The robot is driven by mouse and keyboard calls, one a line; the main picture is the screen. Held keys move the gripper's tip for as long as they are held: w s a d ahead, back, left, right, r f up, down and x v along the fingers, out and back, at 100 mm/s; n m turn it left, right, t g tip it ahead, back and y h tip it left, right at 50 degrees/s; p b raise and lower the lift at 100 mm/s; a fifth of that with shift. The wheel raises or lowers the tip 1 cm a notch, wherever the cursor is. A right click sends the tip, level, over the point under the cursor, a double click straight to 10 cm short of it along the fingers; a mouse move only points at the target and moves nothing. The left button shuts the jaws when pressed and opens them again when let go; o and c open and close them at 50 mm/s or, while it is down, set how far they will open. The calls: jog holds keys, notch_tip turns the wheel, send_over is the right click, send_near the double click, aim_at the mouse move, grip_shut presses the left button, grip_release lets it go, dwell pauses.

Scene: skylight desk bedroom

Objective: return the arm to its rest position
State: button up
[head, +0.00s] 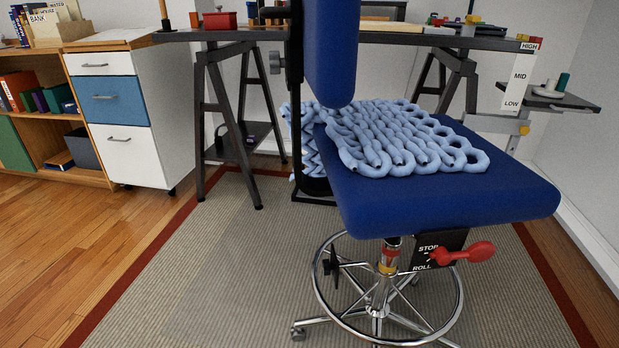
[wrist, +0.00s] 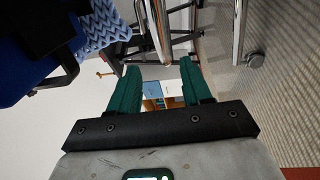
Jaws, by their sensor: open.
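My gripper (wrist: 159,68) shows in the wrist view with its two green fingers spread apart. Nothing is held between them; the distant drawer cabinet (wrist: 158,89) shows through the gap. The blue swivel chair (wrist: 30,68) is beyond the fingers at upper left, and its chrome post (wrist: 158,30) shows above the gap. I cannot tell how close the fingers are to the chair. My arm and gripper are not visible in the head view.
The blue chair seat (head: 440,195) carries a light blue knitted blanket (head: 405,140). A red-handled lever (head: 468,252) sticks out under it. The dark desk (head: 430,40) stands behind, with a small side shelf (head: 548,98) at right. The striped rug (head: 230,250) is clear at left.

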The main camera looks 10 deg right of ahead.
jog(key=s+d+r+m+g, duration=0.3)
jog(key=s+m+g, duration=0.3)
jog(key=s, duration=0.3)
jog(key=s+d+r+m+g, duration=0.25)
jog(key=s+m+g, duration=0.25)
jog(key=s+m, duration=0.3)
jog(key=s+d+r+m+g, duration=0.25)
jog(key=s+m+g, duration=0.3)
jog(key=s, duration=0.45)
notch_tip(320, 180, up, 37)
jog(key=p, duration=3.6)
jog(key=shift+f+n+g, duration=0.2)
jog(key=shift+n+g, duration=0.15)
jog(key=shift+g, duration=0.1)
jog(key=shift+a, duration=0.1)
